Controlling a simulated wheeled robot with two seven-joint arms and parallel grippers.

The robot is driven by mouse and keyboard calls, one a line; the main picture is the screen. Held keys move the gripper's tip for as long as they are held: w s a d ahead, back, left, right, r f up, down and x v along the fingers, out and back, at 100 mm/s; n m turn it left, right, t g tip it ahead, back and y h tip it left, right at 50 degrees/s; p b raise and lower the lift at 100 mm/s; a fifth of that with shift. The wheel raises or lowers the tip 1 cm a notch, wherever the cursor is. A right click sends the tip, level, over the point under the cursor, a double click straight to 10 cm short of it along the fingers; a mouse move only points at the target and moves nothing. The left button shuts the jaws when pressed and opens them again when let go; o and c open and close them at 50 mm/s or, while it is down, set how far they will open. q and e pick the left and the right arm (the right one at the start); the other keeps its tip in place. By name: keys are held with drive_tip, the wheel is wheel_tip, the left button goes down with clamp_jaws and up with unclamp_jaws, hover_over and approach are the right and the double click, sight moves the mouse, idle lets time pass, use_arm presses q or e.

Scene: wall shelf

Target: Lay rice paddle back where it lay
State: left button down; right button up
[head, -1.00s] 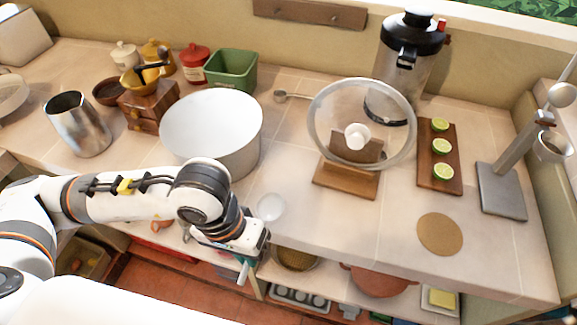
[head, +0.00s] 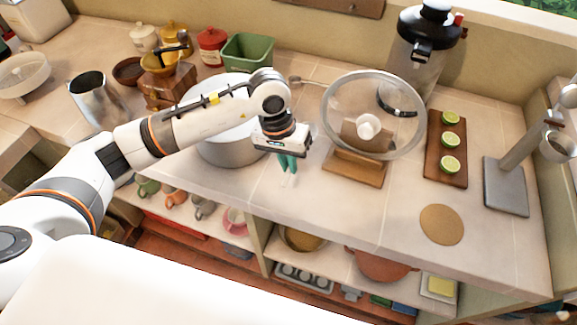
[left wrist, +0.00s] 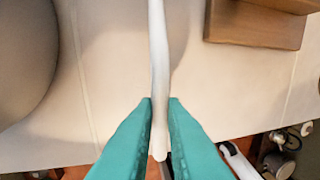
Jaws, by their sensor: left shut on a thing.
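The rice paddle (left wrist: 158,60) is white and shows edge-on as a long thin strip in the left wrist view. My left gripper (left wrist: 160,108) is shut on it, with a teal finger on each side of its lower part. In the head view my left gripper (head: 287,163) points down over the counter, between the white pot and the lid stand. A small white part of the paddle (head: 291,181) shows below the fingers; the rest is hidden. I cannot tell whether the paddle touches the counter. My right gripper is out of view.
The white pot (head: 228,152) stands left of the gripper. A glass lid (head: 345,105) leans on a wooden stand (head: 353,170) to the right. A round cork mat (head: 441,224) lies further right. Bare counter (head: 330,215) lies in front, above open shelves.

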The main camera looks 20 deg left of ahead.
sight(291, 181)
use_arm(q)
wheel_tip(291, 181, down, 3)
drive_tip(key=shift+f+p, duration=0.2)
drive_tip(key=shift+p, duration=0.55)
drive_tip(key=shift+f+b, duration=0.2)
drive_tip(key=shift+b, duration=0.1)
drive_tip(key=c, duration=1.5)
unclamp_jaws()
drive_tip(key=shift+r, duration=0.1)
